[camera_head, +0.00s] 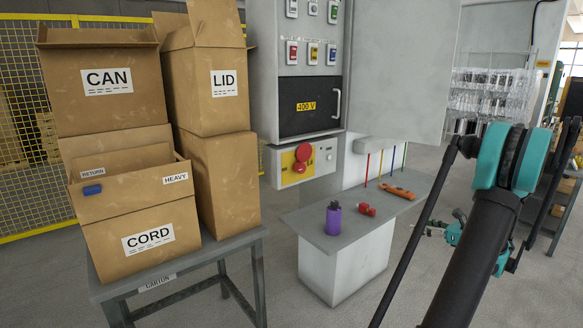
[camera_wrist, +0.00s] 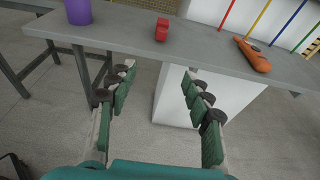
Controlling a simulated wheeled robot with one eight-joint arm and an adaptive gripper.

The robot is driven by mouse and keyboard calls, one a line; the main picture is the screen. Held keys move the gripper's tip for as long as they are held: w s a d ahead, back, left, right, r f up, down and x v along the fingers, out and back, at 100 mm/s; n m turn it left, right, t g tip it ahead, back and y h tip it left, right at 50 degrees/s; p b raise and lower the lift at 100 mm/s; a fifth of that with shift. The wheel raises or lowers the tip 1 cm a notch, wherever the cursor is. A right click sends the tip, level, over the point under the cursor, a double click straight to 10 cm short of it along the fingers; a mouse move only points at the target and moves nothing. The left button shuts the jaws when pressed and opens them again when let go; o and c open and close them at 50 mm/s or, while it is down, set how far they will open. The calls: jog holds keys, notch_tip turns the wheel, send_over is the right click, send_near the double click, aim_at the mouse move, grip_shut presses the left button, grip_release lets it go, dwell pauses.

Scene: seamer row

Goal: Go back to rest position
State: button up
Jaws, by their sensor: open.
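My gripper (camera_wrist: 158,82) is open in the wrist view, with nothing between its green-padded fingers. It is in front of the grey bench top (camera_wrist: 120,36) and apart from the things on it. In the head view my arm reaches up along the right side and hides part of the gripper. A purple cup (camera_head: 333,219) with dark contents, a small red object (camera_head: 366,210) and an orange tool (camera_head: 398,191) lie or stand on the bench. The wrist view shows the purple cup (camera_wrist: 78,12), red object (camera_wrist: 162,30) and orange tool (camera_wrist: 253,55) at the top.
A grey electrical cabinet (camera_head: 405,60) with a red knob (camera_head: 303,153) stands behind the bench. A rack (camera_head: 490,90) stands at back right. Open floor shows around the bench.

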jog(key=s+a+f+n+g+h, duration=0.1)
jog(key=s+a+n+g+h, duration=0.15)
jog(key=s+a+n, duration=0.6)
jog(key=s+a+f+n+g+h, duration=0.1)
jog(key=a+n+g, duration=0.3)
jog(key=a, duration=1)
jog(key=s+a+f+n+h, duration=0.2)
jog(key=s+a+n+h, duration=0.1)
jog(key=s+n, duration=0.5)
jog(key=s+a+f+n+g+h, duration=0.1)
jog(key=s+a+f+n+h, duration=0.1)
jog(key=s+n, duration=0.6)
jog(key=s+f+h, duration=0.1)
jog(key=s, duration=0.2)
jog(key=shift+s+a, duration=0.15)
jog(key=shift+a, duration=0.25)
